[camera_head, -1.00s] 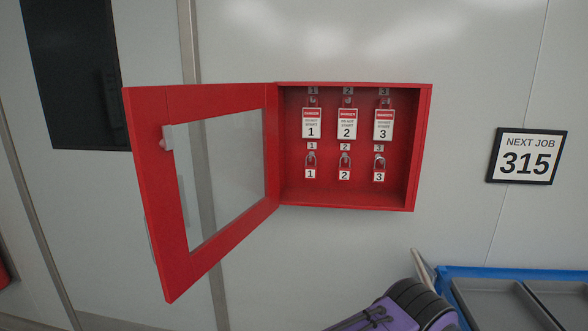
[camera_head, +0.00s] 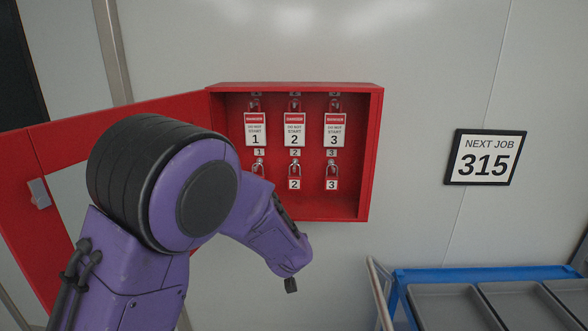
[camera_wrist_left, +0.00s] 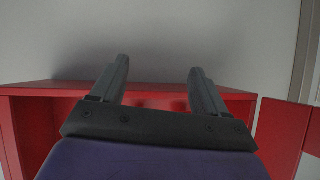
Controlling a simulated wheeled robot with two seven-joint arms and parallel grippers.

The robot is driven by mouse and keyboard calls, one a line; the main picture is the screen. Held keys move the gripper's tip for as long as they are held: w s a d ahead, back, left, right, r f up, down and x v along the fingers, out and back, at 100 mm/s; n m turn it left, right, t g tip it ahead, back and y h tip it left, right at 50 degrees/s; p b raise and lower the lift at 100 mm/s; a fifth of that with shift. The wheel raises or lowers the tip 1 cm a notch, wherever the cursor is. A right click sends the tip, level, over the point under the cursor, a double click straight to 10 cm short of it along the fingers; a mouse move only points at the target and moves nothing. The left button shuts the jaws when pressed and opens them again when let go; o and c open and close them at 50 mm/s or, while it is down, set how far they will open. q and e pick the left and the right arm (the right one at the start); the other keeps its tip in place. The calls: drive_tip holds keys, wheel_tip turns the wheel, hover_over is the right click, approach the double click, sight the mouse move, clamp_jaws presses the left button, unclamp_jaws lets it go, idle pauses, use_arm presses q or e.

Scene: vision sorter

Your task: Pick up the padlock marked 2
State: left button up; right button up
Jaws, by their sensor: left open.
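My left arm crosses in front of the cabinet's left part. My left gripper (camera_head: 291,285) shows only as a small dark tip below the cabinet's bottom edge, apart from the padlock. In the left wrist view the gripper (camera_wrist_left: 159,68) is open, with nothing between its fingers and pale wall beyond them.
Padlock 3 (camera_head: 332,184) hangs to the right; padlock 1 (camera_head: 258,169) is mostly hidden by my arm. Three tags hang above, including tag 2 (camera_head: 294,132). The open door (camera_head: 20,190) is partly behind my arm. A blue cart (camera_head: 430,274) with grey trays stands lower right.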

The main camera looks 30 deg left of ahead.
use_arm(q)
drive_tip(key=t, duration=0.2)
approach(294, 188)
wheel_tip(294, 188, up, 4)
drive_tip(key=s, duration=0.1)
drive_tip(key=x, duration=0.7)
drive_tip(key=p+x, duration=0.1)
drive_tip(key=x, duration=0.2)
drive_tip(key=shift+w+r, duration=0.2)
drive_tip(key=shift+w, duration=0.35)
drive_tip(key=shift+s+d+r, duration=0.15)
drive_tip(key=shift+s+d, duration=0.05)
drive_tip(key=c, duration=1.1)
drive_tip(key=shift+c, duration=0.5)
drive_tip(key=shift+w, duration=0.1)
